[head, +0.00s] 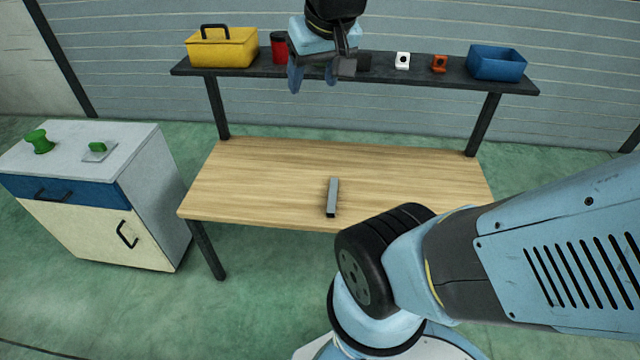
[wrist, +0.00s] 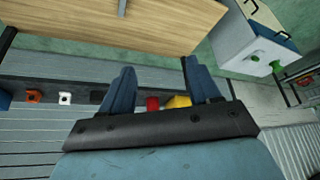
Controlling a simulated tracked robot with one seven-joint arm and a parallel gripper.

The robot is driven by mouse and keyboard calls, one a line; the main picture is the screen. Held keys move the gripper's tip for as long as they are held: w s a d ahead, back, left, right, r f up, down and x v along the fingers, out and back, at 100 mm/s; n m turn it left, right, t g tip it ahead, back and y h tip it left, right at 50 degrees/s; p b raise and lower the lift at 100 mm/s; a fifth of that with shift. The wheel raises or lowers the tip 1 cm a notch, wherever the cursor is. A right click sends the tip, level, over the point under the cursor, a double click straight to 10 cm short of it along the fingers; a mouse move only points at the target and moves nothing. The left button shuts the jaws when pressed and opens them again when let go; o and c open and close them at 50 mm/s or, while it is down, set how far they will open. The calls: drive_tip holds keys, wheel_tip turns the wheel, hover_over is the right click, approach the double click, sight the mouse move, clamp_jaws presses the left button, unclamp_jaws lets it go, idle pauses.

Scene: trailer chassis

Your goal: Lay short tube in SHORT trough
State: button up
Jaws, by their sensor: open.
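A short grey square tube (head: 332,197) lies on the wooden bench top (head: 250,170) near its front edge, roughly pointing front to back. My gripper (head: 312,88) is up in front of the back shelf, well above and behind the tube. Its two blue fingers are apart and empty, and they also show in the wrist view (wrist: 157,80). I see no trough that I can identify in either view.
The dark shelf (head: 420,76) behind the bench holds a yellow toolbox (head: 225,50), a red can (head: 279,47), a white block (head: 402,60), an orange block (head: 439,63) and a blue bin (head: 496,64). A cabinet (head: 90,185) with green items stands left. Most of the bench top is clear.

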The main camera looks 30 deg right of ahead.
drive_tip(key=w+d+f+m+g, duration=0.15)
drive_tip(key=w+d+f, duration=0.25)
drive_tip(key=w+f, duration=0.45)
drive_tip(key=m+g, duration=0.3)
drive_tip(key=m, duration=0.2)
hover_over(332, 194)
drive_tip(key=shift+t+h, duration=0.25)
drive_tip(key=shift+h, duration=0.05)
wheel_tip(332, 194, down, 43)
drive_tip(key=shift+a+r, duration=0.1)
drive_tip(key=shift+a, duration=0.05)
drive_tip(key=shift+d+f, duration=0.2)
drive_tip(key=shift+f, duration=2.8)
clamp_jaws()
